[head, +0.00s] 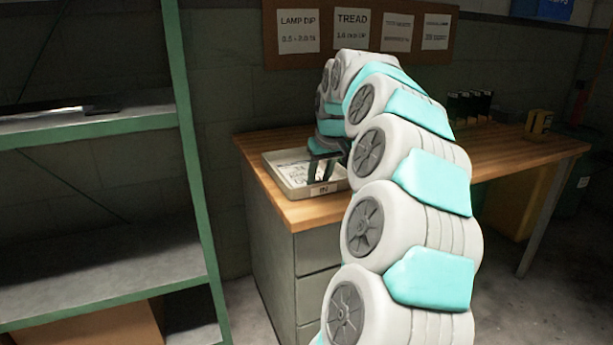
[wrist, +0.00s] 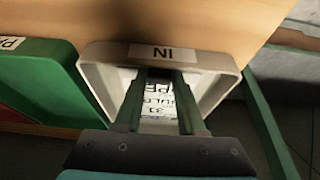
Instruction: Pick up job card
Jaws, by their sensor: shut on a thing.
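The job card (head: 289,170) is a white sheet with black print in the pale tray (head: 270,184) marked IN, on the near left end of the wooden bench. In the wrist view the card (wrist: 157,98) shows between the fingers, inside the tray (wrist: 229,77). My gripper (head: 322,172) reaches down into the tray and is shut on the card. Its two fingers also show in the wrist view (wrist: 160,80). The fingers and my arm hide part of the card, and whether it is clear of the tray floor cannot be told.
A green tray (wrist: 35,80) stands beside the IN tray in the wrist view. A green-framed shelf (head: 190,150) stands left of the bench (head: 500,150). A notice board (head: 268,40) hangs behind. Small yellow boxes (head: 538,121) sit at the bench's right.

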